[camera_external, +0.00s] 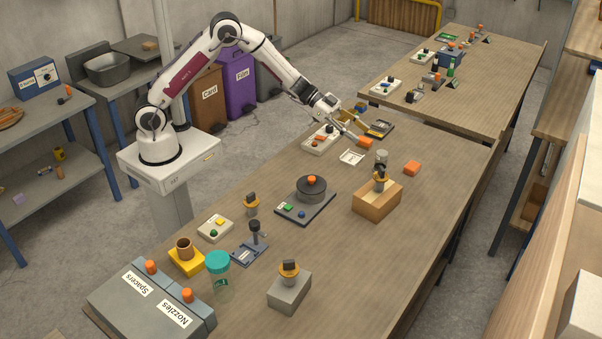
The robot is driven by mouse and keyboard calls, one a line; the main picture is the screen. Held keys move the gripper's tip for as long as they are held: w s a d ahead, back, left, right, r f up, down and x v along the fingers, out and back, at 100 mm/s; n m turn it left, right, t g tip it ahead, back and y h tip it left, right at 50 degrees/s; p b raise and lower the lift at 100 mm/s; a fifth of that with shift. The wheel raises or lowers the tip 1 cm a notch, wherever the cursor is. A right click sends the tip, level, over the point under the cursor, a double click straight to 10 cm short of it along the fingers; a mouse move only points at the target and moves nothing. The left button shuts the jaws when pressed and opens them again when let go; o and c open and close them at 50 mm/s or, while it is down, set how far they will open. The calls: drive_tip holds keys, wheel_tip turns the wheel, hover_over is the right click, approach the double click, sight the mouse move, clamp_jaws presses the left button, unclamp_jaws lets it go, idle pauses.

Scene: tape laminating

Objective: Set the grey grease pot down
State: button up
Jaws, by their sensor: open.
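A small light-grey cylinder (382,156) that may be the grey grease pot stands upright at the back of the brown box (377,204). It is too small to be sure, and I see nothing in my gripper. My gripper (352,134) is open, low over the far part of the table, to the left of and beyond that cylinder. An orange block (366,143) lies close beside the fingertips. A white open tray (352,157) lies just in front of them.
A pale station (317,144) with coloured parts and a dark device (379,129) flank my gripper. A dark round pot with an orange knob (312,189) sits on a black board nearer. Another orange block (412,168) lies right. Bare table (440,200) is free at right.

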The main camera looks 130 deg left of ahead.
drive_tip(key=s+d+r+n+g+y, duration=0.15)
drive_tip(key=s+d+r, duration=0.25)
drive_tip(key=d+r, duration=0.45)
drive_tip(key=s+d+r+g+y, duration=0.2)
drive_tip(key=s+d+r+y, duration=0.1)
drive_tip(key=d+r, duration=0.6)
drive_tip(key=s+d+f+g+h, duration=0.2)
drive_tip(key=s+d, duration=1)
drive_tip(key=s, duration=0.3)
drive_tip(key=s+d+f+m+g+h, duration=0.1)
drive_tip(key=s+d+f+g+h, duration=0.1)
drive_tip(key=s+d, duration=1)
drive_tip(key=s+h, duration=0.1)
drive_tip(key=s, duration=0.1)
drive_tip(key=shift+s, duration=0.35)
